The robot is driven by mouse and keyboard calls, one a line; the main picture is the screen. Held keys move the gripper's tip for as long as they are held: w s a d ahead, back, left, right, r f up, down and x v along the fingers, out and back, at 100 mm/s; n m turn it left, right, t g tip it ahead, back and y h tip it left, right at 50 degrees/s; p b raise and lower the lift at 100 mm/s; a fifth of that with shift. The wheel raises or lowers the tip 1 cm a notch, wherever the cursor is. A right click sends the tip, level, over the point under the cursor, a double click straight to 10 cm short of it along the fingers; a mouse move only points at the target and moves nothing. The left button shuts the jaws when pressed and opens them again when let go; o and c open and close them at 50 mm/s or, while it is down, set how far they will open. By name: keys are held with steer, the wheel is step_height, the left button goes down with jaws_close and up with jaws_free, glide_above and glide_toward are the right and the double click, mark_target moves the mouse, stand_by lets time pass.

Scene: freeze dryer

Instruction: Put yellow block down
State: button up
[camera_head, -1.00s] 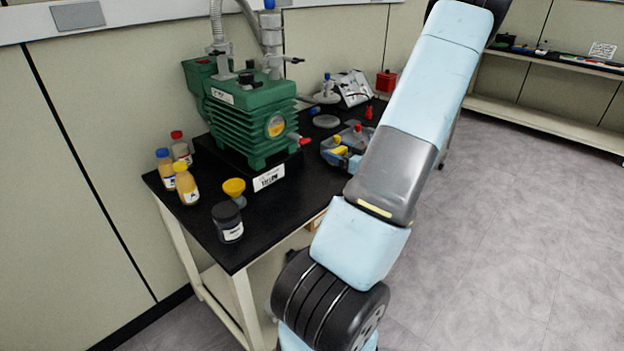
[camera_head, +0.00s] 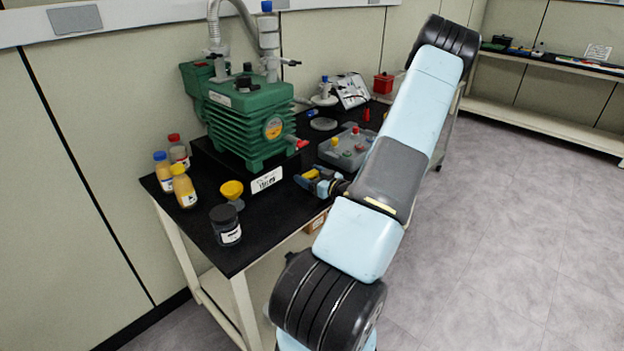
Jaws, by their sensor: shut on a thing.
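My gripper (camera_head: 312,181) is at the front edge of the black bench top (camera_head: 275,215), in front of the pump and to the left of my forearm. It is shut on a small yellow block (camera_head: 310,174), which shows only in part between the blue fingers. I cannot tell whether the block touches the bench. A grey tray (camera_head: 345,141) with several small coloured pieces lies just behind and to the right of my gripper, partly hidden by my arm.
A green pump (camera_head: 245,125) stands behind my gripper, with a white label plate (camera_head: 266,180) to the left. A yellow funnel (camera_head: 232,189), a dark jar (camera_head: 226,225) and several bottles (camera_head: 184,186) stand on the left.

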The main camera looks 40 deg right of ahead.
steer(key=shift+f, duration=0.7)
steer(key=o, duration=1)
steer(key=s, duration=1.2)
steer(key=shift+d+r, duration=0.3)
steer(key=shift+r, duration=0.05)
